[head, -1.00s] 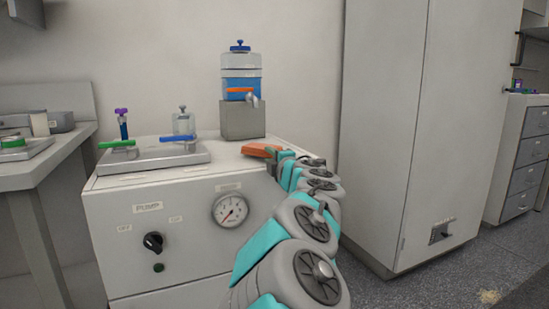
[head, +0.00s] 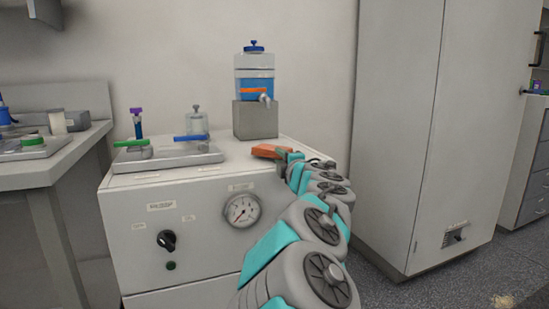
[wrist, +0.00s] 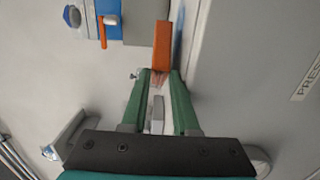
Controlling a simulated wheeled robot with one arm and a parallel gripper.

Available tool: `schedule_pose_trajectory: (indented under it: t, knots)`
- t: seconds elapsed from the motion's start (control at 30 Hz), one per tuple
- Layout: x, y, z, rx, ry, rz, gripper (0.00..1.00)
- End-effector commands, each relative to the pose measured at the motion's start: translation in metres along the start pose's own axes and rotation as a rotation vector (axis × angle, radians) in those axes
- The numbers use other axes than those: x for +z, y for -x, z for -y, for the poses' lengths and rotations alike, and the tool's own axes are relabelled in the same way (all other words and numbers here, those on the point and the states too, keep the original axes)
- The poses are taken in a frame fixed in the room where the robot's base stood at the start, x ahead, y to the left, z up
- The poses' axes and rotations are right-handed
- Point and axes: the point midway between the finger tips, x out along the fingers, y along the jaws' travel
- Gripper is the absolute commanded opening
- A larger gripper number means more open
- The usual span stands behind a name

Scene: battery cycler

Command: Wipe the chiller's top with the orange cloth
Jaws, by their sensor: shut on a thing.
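The orange cloth (head: 270,151) is a folded block at the right part of the white chiller's top (head: 235,160). My gripper (head: 287,157) is shut on the cloth and reaches in from the right. In the wrist view the orange cloth (wrist: 161,47) sticks out beyond the green fingertips of my gripper (wrist: 161,78). The cloth looks level with the chiller's top; whether it touches the surface cannot be told.
A grey block (head: 256,120) bearing a blue-filled container (head: 255,82) with a tap stands behind the cloth. A metal tray (head: 168,160) with valves and small bottles lies to the left. A tall grey cabinet (head: 410,130) stands to the right. The chiller's front top strip is clear.

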Motion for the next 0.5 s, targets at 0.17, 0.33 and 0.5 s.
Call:
schedule_pose_trajectory:
  t: [0.17, 0.33, 0.5]
  knots:
    - [0.012, 0.000, 0.001, -0.003, -0.001, 0.004, 0.00]
    - [0.017, 0.000, 0.000, -0.002, -0.001, 0.005, 0.00]
    - [0.029, -0.001, -0.003, -0.001, -0.001, 0.004, 0.00]
